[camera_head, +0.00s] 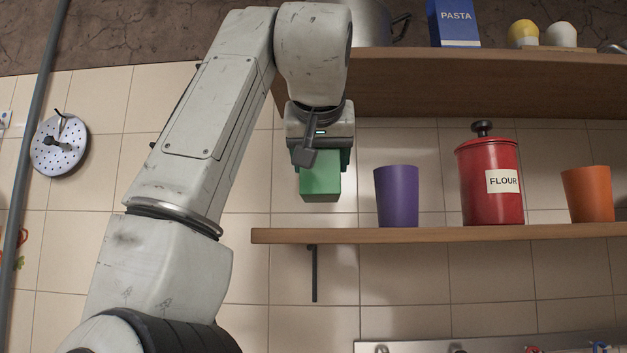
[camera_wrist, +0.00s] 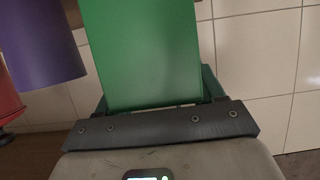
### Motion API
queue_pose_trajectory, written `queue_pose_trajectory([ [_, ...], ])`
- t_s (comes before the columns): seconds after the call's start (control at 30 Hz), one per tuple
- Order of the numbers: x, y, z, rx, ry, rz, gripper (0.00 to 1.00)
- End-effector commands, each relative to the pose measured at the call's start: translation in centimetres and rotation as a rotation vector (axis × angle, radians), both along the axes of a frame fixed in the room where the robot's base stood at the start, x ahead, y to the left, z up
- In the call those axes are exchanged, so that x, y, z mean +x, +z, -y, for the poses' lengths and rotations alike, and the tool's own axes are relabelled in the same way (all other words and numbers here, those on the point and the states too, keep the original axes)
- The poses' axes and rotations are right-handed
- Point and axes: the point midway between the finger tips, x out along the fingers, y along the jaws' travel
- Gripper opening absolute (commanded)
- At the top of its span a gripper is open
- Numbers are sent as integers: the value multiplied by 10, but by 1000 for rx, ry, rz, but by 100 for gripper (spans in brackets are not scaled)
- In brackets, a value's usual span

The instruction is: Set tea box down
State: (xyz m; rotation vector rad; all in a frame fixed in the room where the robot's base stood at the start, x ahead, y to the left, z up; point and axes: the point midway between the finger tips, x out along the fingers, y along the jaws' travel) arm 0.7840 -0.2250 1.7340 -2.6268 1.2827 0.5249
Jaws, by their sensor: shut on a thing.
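The tea box, a plain green box (camera_head: 320,183), is held in my gripper (camera_head: 322,165) above the left end of the lower wooden shelf (camera_head: 400,235). My gripper points down and is shut on it. In the head view a gap shows between the box's bottom and the shelf, though depth is hard to judge. The green box fills the upper middle of the wrist view (camera_wrist: 145,50), with the dark gripper bar (camera_wrist: 165,120) below it. The box's upper part is hidden by the gripper in the head view.
A purple cup (camera_head: 397,196) stands on the lower shelf, right of the box. Beyond it are a red flour canister (camera_head: 488,180) and an orange cup (camera_head: 587,194). The upper shelf (camera_head: 480,85), holding a pasta box (camera_head: 454,24), hangs above. Left of the lower shelf is tiled wall.

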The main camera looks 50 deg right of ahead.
Motion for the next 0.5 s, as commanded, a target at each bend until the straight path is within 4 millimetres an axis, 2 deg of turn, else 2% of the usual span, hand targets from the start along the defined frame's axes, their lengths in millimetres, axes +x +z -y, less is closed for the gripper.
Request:
queue_pose_trajectory([
  [0.2, 12, -14, 4, 0, 1, -2, 29],
  [0.4, 12, -38, 3, 0, 1, 0, 29],
  [0.5, 12, -44, 3, -1, 1, 1, 29],
])
